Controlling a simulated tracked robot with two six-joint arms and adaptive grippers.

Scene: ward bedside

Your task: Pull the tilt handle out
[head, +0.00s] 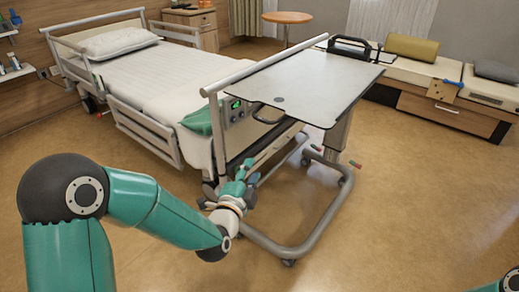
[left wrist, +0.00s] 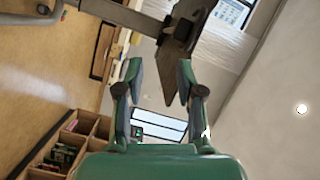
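The overbed table's pale top (head: 320,80) stands beside the foot of the bed. A dark loop handle (head: 267,118) shows at the near left edge of the top. I cannot tell for certain whether it is the tilt handle. My left gripper (head: 248,178) is below and left of that loop, apart from it, near the bed's foot end. In the left wrist view my left gripper (left wrist: 158,88) has its two fingers spread, with nothing between them. A dark brown pointed panel (left wrist: 178,48) lies beyond the fingertips. My right gripper is out of the picture.
The table's grey base frame (head: 312,243) stands on wheels near the left gripper. The bed (head: 165,82) is on the left, with a control panel (head: 237,106) at its foot. A low bench (head: 445,112) stands at the right.

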